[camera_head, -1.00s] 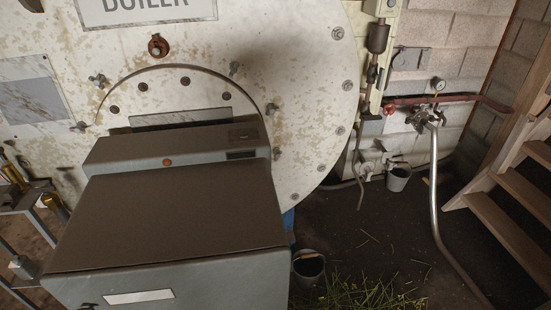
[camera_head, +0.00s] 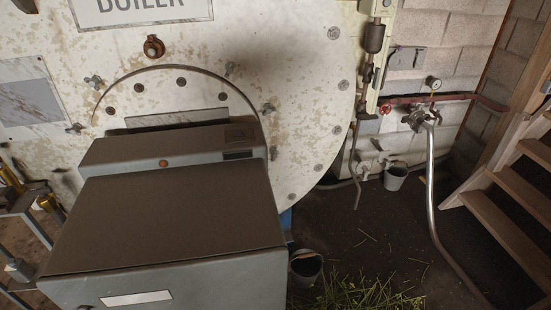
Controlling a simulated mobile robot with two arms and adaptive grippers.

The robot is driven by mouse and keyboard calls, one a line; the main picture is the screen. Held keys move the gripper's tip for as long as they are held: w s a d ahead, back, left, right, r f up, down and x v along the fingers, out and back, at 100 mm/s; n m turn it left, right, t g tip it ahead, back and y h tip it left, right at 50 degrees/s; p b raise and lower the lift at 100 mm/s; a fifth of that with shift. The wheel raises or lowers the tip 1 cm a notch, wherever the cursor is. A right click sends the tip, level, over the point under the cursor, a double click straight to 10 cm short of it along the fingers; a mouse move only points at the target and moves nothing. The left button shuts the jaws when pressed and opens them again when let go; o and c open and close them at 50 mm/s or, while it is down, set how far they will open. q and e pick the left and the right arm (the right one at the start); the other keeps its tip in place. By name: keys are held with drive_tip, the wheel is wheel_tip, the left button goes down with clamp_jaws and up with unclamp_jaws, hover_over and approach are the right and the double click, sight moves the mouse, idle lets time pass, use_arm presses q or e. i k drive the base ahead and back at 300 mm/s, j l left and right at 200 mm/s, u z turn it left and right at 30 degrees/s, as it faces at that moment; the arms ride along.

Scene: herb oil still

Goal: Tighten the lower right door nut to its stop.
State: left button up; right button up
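The round boiler door (camera_head: 150,100) is set in the pale, rust-stained boiler front. Several small metal door nuts sit around its rim. On the right side, one nut (camera_head: 267,108) stands beside the door's edge, and a lower nut (camera_head: 273,153) shows just past the right edge of the grey housing. Other nuts are at the upper right (camera_head: 230,68), the upper left (camera_head: 93,82) and the left (camera_head: 76,128). I cannot tell how tight any nut is. The lower part of the door is hidden by the housing. Neither of my grippers is in view.
A large grey metal housing (camera_head: 170,215) stands in front of the door. A dark bucket (camera_head: 306,265) is on the floor at its right, near cut grass (camera_head: 365,292). A grey bucket (camera_head: 395,176), a pipe (camera_head: 431,180) and wooden stairs (camera_head: 500,205) are farther right. Dark floor lies between.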

sight(274, 153)
drive_tip(key=i+l, duration=0.15)
drive_tip(key=l, duration=0.2)
drive_tip(key=i+l+u, duration=0.1)
drive_tip(key=l, duration=0.3)
drive_tip(key=i+l, duration=0.15)
drive_tip(key=l, duration=0.25)
drive_tip(key=i+l+u, duration=0.1)
drive_tip(key=l, duration=0.25)
